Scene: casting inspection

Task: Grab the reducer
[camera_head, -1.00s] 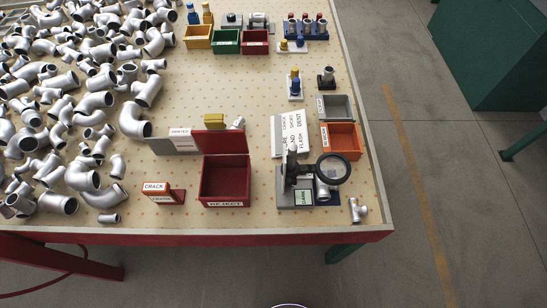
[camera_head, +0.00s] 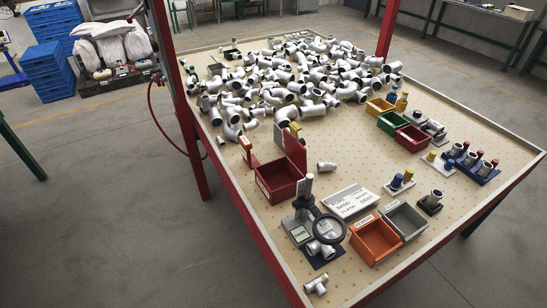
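I cannot tell for certain which fitting is the reducer. A short silver fitting (camera_head: 327,167) lies alone on the pegboard table, right of the open red reject box (camera_head: 280,179). Another silver fitting (camera_head: 316,249) sits under the round magnifier (camera_head: 330,229) and is partly hidden by it. A small tee-shaped fitting (camera_head: 316,284) lies near the table's front corner. A fitting also stands on a dark block (camera_head: 431,201). A large heap of silver fittings (camera_head: 290,75) covers the far left of the table. My gripper is not in view.
An orange box (camera_head: 375,240) and a grey box (camera_head: 404,220) stand near the front right edge, beside a white label board (camera_head: 351,201). Green (camera_head: 393,122) and red (camera_head: 414,138) bins stand further back. A red post (camera_head: 174,75) rises at the table's left. Floor is open at left.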

